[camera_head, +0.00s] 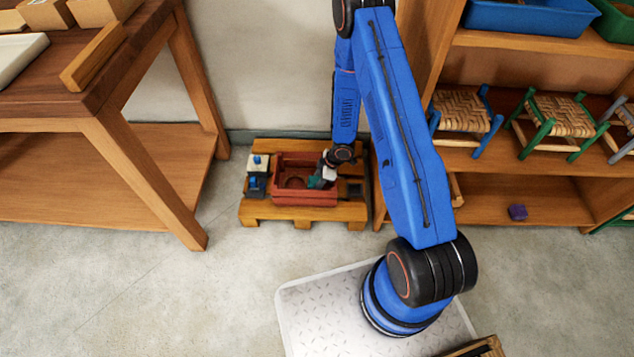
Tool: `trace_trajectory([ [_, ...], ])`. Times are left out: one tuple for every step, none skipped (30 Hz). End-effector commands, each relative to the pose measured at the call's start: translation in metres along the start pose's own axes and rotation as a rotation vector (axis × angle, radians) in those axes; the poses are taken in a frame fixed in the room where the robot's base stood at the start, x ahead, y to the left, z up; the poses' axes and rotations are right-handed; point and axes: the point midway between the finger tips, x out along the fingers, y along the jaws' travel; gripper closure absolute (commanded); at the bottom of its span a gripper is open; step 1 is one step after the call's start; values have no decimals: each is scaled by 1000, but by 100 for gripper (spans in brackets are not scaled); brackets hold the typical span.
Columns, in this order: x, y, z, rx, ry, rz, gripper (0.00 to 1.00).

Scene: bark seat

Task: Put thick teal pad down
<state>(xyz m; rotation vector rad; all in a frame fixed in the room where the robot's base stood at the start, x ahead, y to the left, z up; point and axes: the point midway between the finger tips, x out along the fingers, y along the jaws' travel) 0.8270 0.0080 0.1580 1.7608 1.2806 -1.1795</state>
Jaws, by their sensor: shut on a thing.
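My gripper (324,174) reaches down at the right part of a red-brown crate (305,199) and is shut on the teal pad (314,182). The pad is small in view and partly hidden by the gripper. I cannot tell whether it touches the crate's floor. A round dark shape shows inside the crate, left of the pad. The crate stands on a low wooden pallet (273,214) against the wall.
Small blocks in white, blue and dark grey (257,175) sit on the pallet left of the crate. A dark item (354,190) lies to its right. A wooden table (150,170) stands left; shelves with woven stools (463,112) stand right. A purple block (517,212) lies on the lower shelf.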

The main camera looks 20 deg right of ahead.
Motion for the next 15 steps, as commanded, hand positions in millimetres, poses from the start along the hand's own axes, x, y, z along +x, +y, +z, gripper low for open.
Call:
trace_trajectory([
  [1,0,0,0,0,0,75],
  [1,0,0,-1,0,1,75],
  [1,0,0,-1,0,1,75],
  [1,0,0,-1,0,1,75],
  [1,0,0,-1,0,1,75],
  [1,0,0,-1,0,1,75],
  [1,0,0,-1,0,1,75],
  [1,0,0,0,0,1,75],
  [1,0,0,0,0,0,75],
  [2,0,1,0,0,0,75],
  [3,0,1,0,0,0,75],
  [4,0,2,0,0,0,75],
  [4,0,1,0,0,0,49],
  [3,0,1,0,0,1,42],
  [3,0,1,0,0,1,35],
])
